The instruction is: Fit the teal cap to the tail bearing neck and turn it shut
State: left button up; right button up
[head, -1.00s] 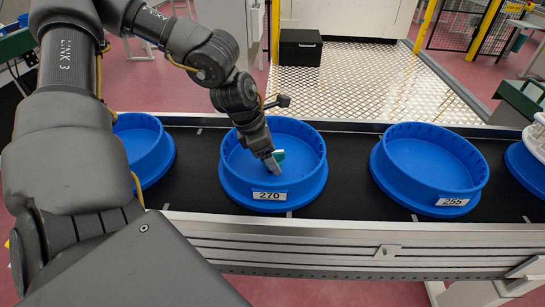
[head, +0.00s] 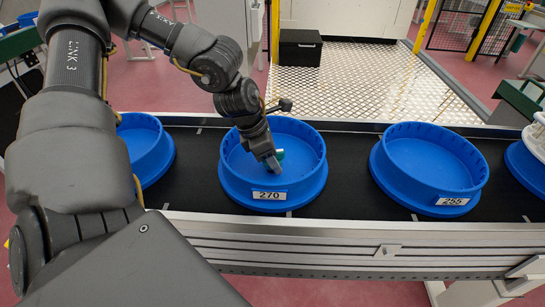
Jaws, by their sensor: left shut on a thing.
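My left gripper (head: 274,162) reaches down into the blue round tray labelled 270 (head: 310,178) and is shut on a small teal thing. This is the teal cap (head: 281,154); only a sliver of it shows beside the fingers, and the rest is hidden behind them. I cannot tell whether the cap touches the tray floor. I do not see the tail bearing neck; the gripper hides part of the tray. My right gripper is not in view.
The trays stand on a black conveyor (head: 345,203) with a metal front rail (head: 350,247). An empty blue tray labelled 255 (head: 430,165) is to the right, another blue tray (head: 146,150) to the left. A black box (head: 300,48) stands on the floor behind.

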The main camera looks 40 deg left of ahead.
pick_arm(q)
jog(key=shift+r, duration=0.15)
